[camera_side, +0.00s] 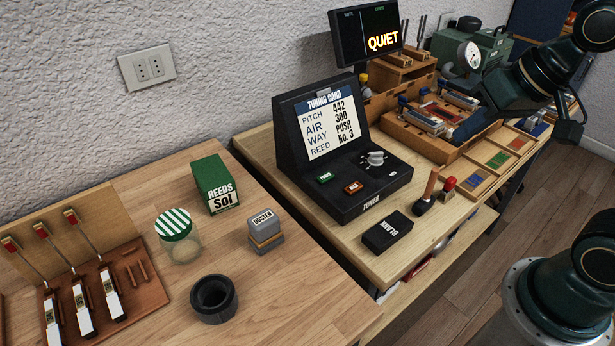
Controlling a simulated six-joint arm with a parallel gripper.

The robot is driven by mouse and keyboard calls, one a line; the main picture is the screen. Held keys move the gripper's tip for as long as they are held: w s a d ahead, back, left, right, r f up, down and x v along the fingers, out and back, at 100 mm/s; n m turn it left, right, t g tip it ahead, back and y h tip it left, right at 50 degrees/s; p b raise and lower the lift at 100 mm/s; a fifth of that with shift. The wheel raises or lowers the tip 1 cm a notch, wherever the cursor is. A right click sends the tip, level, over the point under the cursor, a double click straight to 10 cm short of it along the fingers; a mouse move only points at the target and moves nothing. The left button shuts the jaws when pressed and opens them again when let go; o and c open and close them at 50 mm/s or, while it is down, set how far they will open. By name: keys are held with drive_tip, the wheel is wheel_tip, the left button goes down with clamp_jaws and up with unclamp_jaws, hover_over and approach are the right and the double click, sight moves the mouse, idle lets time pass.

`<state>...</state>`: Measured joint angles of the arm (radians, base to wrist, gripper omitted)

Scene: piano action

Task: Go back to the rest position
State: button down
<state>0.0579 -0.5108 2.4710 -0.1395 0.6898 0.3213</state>
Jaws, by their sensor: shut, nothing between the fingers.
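My gripper (571,128) is at the upper right, at the end of my dark green arm. It is shut and empty, raised over the right end of the workbench near the tray of coloured reed compartments (497,158). It appears clear of the bench and of every object. Its fingers are small and dark here, so their detail is hard to make out.
Reeds box (214,184), jar (178,238) and black cup (214,299) are left.

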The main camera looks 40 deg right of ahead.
drive_tip(key=s+d+r+n+h, duration=0.1)
drive_tip(key=s+n, duration=0.2)
drive_tip(key=s, duration=0.3)
drive_tip(key=shift+s+d+r, duration=0.15)
drive_tip(key=shift+d+r, duration=0.15)
drive_tip(key=shift+r, duration=0.1)
